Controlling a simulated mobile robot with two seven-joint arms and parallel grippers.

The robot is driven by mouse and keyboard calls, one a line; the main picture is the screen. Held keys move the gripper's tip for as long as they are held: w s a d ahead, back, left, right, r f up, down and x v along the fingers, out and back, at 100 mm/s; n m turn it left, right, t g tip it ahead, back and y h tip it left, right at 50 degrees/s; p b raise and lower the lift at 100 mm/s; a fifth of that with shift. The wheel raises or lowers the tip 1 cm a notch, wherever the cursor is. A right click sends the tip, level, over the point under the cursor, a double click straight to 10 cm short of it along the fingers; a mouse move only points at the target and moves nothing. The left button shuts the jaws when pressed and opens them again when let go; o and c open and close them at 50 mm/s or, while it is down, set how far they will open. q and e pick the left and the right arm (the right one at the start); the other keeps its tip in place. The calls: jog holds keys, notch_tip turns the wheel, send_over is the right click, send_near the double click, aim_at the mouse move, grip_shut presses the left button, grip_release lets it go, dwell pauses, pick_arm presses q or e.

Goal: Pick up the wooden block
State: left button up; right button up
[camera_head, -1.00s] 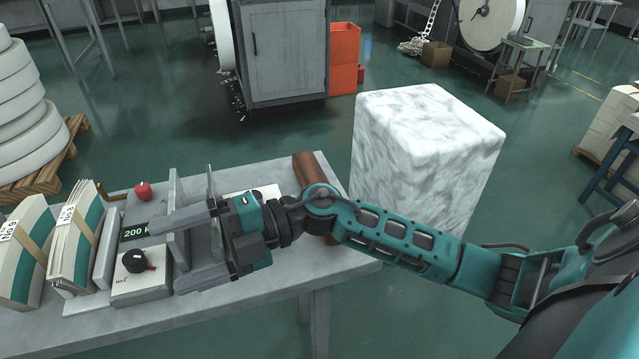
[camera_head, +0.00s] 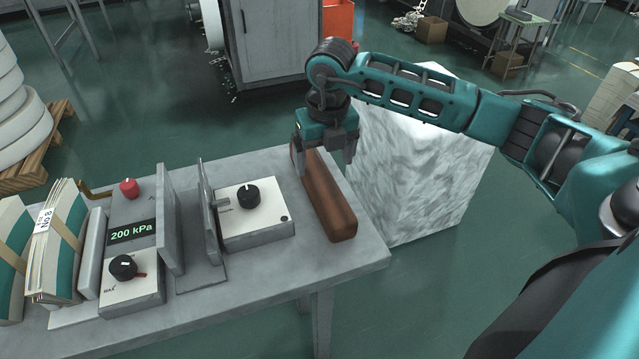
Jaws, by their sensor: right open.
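The wooden block (camera_head: 326,204) is a long reddish-brown bar lying on the grey table (camera_head: 300,270) near its right edge. My right gripper (camera_head: 324,168) points down over the block's far end, its fingers open with one on each side of the block. Whether the fingers touch the wood cannot be told. The far end of the block is partly hidden by the gripper. My left gripper is not in view.
A control box with a black knob (camera_head: 253,212) stands just left of the block. Upright grey plates (camera_head: 170,220), a 200 kPa gauge unit (camera_head: 131,235) and banded stacks (camera_head: 60,240) fill the table's left. A large white marbled cube (camera_head: 425,175) stands behind the table's right edge.

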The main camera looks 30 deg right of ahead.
aim_at(319, 176)
jog(key=f, duration=0.2)
jog(key=w+f, duration=0.1)
jog(key=f, duration=0.4)
jog(key=shift+w+f, duration=0.15)
jog(key=shift+w, duration=0.1)
jog(key=shift+c, duration=0.3)
jog(key=c, duration=1.5)
jog(key=shift+o, duration=0.2)
jog(key=shift+r, duration=0.2)
notch_tip(319, 176, up, 20)
jog(key=p, duration=0.1)
